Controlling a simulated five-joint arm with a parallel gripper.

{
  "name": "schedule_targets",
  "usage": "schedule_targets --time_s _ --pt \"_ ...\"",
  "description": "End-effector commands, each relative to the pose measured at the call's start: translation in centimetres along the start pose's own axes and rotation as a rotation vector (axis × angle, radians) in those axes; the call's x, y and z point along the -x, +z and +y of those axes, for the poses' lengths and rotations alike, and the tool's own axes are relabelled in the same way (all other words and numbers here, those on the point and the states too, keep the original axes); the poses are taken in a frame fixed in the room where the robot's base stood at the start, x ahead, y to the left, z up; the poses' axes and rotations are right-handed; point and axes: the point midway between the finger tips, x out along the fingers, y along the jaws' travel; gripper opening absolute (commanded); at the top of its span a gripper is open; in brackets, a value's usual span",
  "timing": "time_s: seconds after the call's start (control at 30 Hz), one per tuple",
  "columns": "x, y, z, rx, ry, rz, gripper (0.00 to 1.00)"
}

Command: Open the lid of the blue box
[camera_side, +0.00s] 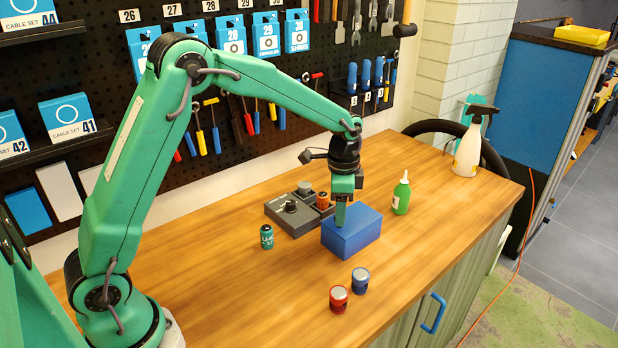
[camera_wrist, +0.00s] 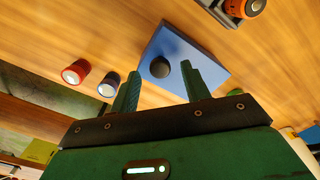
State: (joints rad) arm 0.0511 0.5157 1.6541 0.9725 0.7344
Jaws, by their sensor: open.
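The blue box (camera_side: 350,232) stands on the wooden bench with its lid flat on top. In the wrist view the blue box (camera_wrist: 190,52) shows a round dark knob (camera_wrist: 160,68) on the lid. My gripper (camera_side: 341,221) points down at the box from just above. In the wrist view my gripper (camera_wrist: 162,76) is open, with one green finger on each side of the knob's place in the picture. I cannot tell whether the fingers touch the lid. In the side view the knob is hidden behind the gripper.
A green bottle (camera_side: 401,196) stands right of the box. A grey device (camera_side: 292,214) with an orange cylinder (camera_side: 323,201) sits behind it. A teal can (camera_side: 267,237) is at left. Red (camera_side: 339,299) and blue (camera_side: 361,280) cans stand in front. A spray bottle (camera_side: 470,150) is far right.

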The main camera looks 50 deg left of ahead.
Motion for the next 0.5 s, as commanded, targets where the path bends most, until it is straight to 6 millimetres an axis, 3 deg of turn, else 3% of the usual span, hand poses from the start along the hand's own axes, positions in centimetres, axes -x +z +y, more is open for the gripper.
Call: schedule_targets --time_s 0.2,0.5 --pt "-1.29 0.00 0.00 0.000 0.000 0.000 0.47" --pt "-1.38 -0.01 0.00 0.000 -0.001 0.001 0.45"
